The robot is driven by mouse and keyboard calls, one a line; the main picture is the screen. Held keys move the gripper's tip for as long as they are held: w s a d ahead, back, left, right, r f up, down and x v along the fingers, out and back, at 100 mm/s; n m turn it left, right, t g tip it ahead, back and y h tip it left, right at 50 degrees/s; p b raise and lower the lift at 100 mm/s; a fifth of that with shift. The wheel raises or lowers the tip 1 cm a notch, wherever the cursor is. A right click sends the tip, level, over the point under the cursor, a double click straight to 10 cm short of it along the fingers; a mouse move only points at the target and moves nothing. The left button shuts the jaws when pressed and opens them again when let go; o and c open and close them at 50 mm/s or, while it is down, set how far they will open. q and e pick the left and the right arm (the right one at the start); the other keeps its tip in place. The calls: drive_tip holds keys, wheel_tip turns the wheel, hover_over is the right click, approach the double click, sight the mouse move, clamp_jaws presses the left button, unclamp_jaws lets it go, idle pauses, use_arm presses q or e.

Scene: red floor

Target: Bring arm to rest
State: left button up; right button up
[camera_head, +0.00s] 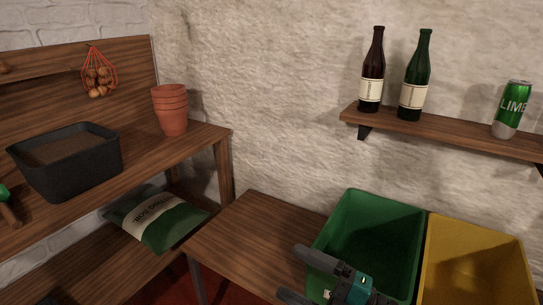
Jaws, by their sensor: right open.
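My right gripper (306,273) shows at the bottom of the head view, above the low wooden table and at the near left side of the green bin. Its two dark fingers point left and are spread apart, with nothing between them. Part of it covers the near edge of the green bin (376,205). My left gripper is not in view.
A yellow bin (480,235) stands right of the green one. A wall shelf (440,131) holds two bottles and a lime can (512,110). The left workbench (120,160) holds a black tub (70,165) and stacked pots (170,110). The low table's left part (255,225) is clear.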

drive_tip(key=s+d+f+m+t+h+b, duration=0.2)
drive_tip(key=d+f+m+h, duration=0.3)
drive_tip(key=f+m+h, duration=0.4)
drive_tip(key=s+d+f+m+t+h+b, duration=0.15)
drive_tip(key=d+f+m+h, duration=0.45)
drive_tip(key=m, duration=0.6)
drive_tip(key=s+a+f+m+g, duration=0.1)
drive_tip(key=s+f+m+g, duration=0.15)
drive_tip(key=s+f, duration=0.4)
use_arm(q)
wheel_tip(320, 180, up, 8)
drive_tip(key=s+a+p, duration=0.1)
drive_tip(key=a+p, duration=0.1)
drive_tip(key=p, duration=1.3)
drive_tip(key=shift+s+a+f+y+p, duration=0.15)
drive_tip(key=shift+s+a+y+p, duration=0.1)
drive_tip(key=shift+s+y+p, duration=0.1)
use_arm(e)
wheel_tip(320, 180, up, 12)
drive_tip(key=d, duration=0.2)
drive_tip(key=shift+s+d+f, duration=0.15)
drive_tip(key=shift+s+d, duration=0.2)
drive_tip(key=shift+d, duration=0.05)
